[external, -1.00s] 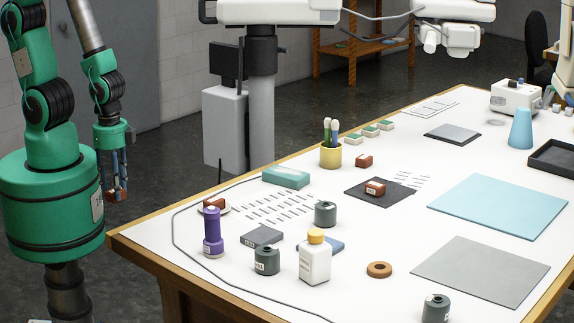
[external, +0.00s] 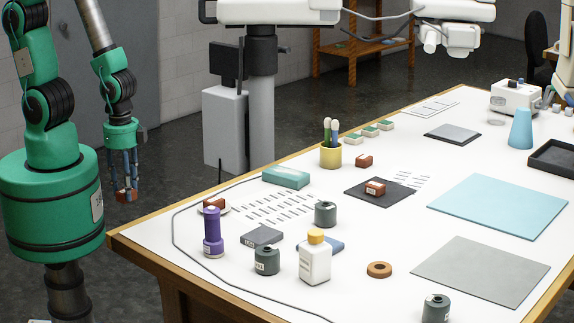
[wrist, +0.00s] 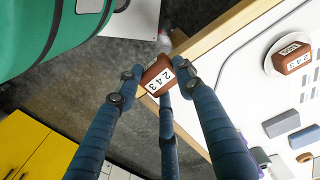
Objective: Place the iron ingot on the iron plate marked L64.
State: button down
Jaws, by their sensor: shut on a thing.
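My gripper (external: 125,186) hangs left of the table's near-left corner, its blue fingers shut on a reddish-brown ingot (external: 127,196). In the wrist view the held ingot (wrist: 151,72) has a white label that looks like "243". The fingers grip it from its sides. A larger dark plate (external: 355,195) carries another brown ingot (external: 375,187). Another dark plate (external: 453,133) lies farther back. I cannot read L64 on any plate.
A brown ingot (external: 214,204) sits on a saucer near the left edge, beside a purple bottle (external: 213,235). A white bottle (external: 315,260), grey weights (external: 267,261) and a teal box (external: 286,178) stand around the small plate. A dark cable (external: 185,262) runs along the edge.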

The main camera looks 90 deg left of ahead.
jog(key=w+d+r, duration=0.1)
jog(key=w+d, duration=0.3)
jog(key=w, duration=0.7)
jog(key=w+d, duration=0.3)
jog(key=w, duration=0.7)
jog(key=shift+w+d+r+m, duration=0.35)
jog(key=shift+w+m, duration=0.05)
jog(key=shift+w, duration=0.1)
send_over(262, 234)
jog(key=shift+f, duration=0.75)
jog(key=shift+a, duration=0.1)
jog(key=shift+f, duration=1.75)
jog(key=shift+f, duration=0.1)
jog(key=c, duration=1.1)
grip_release()
